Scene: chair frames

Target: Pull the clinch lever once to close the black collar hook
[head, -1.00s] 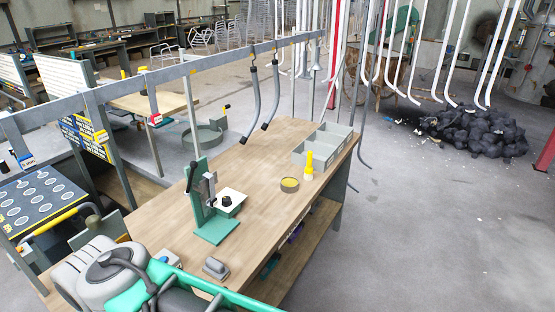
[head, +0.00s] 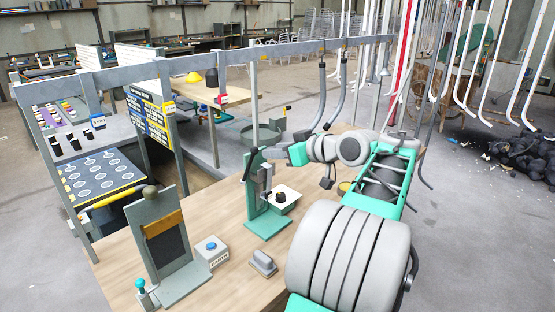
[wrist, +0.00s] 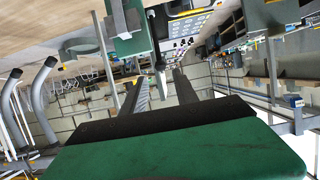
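The green clinch press (head: 267,222) stands on the wooden bench. Its black-handled lever (head: 249,165) rises at the press's left side. A small black piece (head: 281,197), perhaps the collar hook, sits on a white plate (head: 291,193) at the press's right; whether it is closed is too small to tell. My gripper (head: 270,153) is beside the top of the lever, reaching in from the right. In the wrist view my gripper (wrist: 158,76) is open, its dark fingers apart. The black lever end (wrist: 160,72) appears between them; I cannot tell whether they touch it.
A grey fixture with an orange strip (head: 164,223) and a box with a blue button (head: 211,248) stand left of the press. A grey block (head: 262,263) lies in front. Curved grey hooks (head: 322,95) hang from the rail behind. A yellow-filled dish (head: 345,187) is partly hidden by my arm.

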